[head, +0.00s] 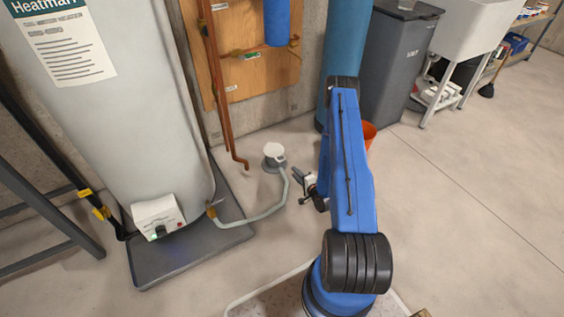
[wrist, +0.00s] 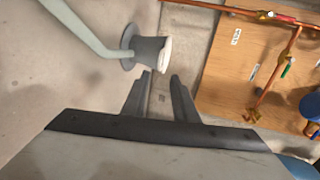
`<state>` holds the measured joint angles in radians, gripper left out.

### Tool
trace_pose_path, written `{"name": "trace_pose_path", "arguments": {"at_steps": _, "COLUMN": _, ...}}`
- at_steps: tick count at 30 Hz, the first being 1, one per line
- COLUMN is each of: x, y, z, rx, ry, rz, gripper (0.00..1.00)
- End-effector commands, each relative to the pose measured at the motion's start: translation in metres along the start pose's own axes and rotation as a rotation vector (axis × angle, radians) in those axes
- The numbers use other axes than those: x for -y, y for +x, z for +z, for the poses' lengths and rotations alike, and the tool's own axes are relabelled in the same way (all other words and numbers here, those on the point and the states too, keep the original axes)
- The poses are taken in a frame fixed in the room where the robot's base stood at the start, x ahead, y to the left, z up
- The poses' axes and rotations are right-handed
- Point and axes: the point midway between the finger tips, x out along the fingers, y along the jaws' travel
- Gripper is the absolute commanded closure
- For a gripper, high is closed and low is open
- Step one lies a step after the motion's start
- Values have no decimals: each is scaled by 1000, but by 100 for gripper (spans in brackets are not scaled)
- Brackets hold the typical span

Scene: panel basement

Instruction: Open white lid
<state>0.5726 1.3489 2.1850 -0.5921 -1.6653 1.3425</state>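A round white lid (head: 274,150) tops a short grey pipe stub on the floor near the wall; a pale hose (head: 262,211) runs to it. In the wrist view the white lid (wrist: 167,52) shows edge-on on the grey stub (wrist: 148,50), beyond the fingertips. The lid looks closed on the stub. My gripper (head: 302,187) is to the right of and nearer than the stub in the head view. In the wrist view my gripper (wrist: 161,76) has its two fingers apart with nothing between them, and they do not appear to touch the lid.
A large grey tank (head: 110,100) with a white control box (head: 158,215) stands left on a dark base. A wooden board (head: 255,60) with copper pipes is behind. An orange bucket (head: 369,132) and grey bin (head: 400,65) are right. Floor at far right is clear.

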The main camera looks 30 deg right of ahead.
Motion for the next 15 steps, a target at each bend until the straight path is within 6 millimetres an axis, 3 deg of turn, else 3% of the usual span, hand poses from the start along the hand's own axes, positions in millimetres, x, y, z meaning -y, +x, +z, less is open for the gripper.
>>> {"name": "trace_pose_path", "arguments": {"at_steps": 15, "x": 1, "y": 92, "z": 0, "rx": 1, "ry": -2, "rz": -1, "gripper": 74}}
